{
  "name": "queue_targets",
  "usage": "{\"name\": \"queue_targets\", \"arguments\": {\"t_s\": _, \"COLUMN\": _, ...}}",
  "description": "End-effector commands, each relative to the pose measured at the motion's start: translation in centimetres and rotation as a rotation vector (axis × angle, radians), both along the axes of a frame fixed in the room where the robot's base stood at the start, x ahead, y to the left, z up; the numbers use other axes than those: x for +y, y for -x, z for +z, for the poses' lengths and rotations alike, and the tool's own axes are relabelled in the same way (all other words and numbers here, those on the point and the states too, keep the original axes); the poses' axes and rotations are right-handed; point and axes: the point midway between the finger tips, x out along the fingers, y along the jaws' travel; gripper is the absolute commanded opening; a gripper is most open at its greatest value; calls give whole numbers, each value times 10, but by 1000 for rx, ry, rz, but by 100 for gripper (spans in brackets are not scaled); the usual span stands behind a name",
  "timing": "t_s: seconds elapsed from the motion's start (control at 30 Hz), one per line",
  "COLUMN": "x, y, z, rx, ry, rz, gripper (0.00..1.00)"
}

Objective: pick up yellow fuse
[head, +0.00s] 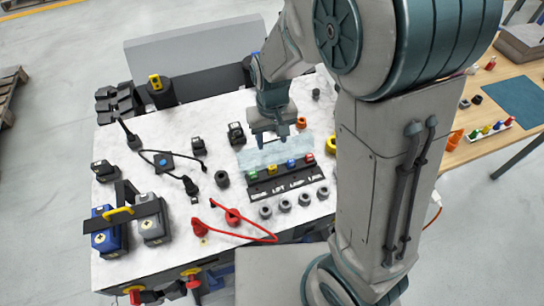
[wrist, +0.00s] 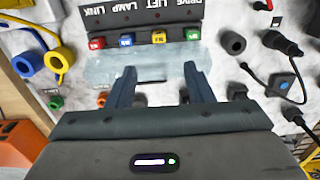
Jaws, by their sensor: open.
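The yellow fuse (head: 272,169) sits in a dark fuse block (head: 290,182), between a green fuse (head: 253,174) and a blue fuse (head: 291,163), with a red fuse (head: 310,158) at the right end. In the wrist view the yellow fuse (wrist: 158,36) lies just beyond my fingertips, between blue and green. The block's printed labels read DRIVE, LIFT, LAMP and LINK. My gripper (head: 272,141) is open and empty, pointing down behind the fuse row. In the wrist view my gripper (wrist: 158,71) has its fingers apart over a clear panel (wrist: 160,58).
Grey rings (head: 285,206) stand in front of the block. A red cable (head: 260,232) and black cable (head: 150,158) lie to the left. Blue and grey battery-like boxes (head: 152,233) stand at front left. A side table (head: 460,150) is at right.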

Motion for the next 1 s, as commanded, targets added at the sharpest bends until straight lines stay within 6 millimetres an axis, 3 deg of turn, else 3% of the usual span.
{"name": "queue_targets", "arguments": {"t_s": 0.4, "x": 0, "y": 0, "z": -69, "rx": 4, "ry": 3, "rz": 2, "gripper": 47}}
{"name": "queue_targets", "arguments": {"t_s": 0.77, "x": -2, "y": 0, "z": -92, "rx": 4, "ry": 2, "rz": 0, "gripper": 47}}
{"name": "queue_targets", "arguments": {"t_s": 1.0, "x": -3, "y": -1, "z": -121, "rx": 4, "ry": 3, "rz": 0, "gripper": 47}}
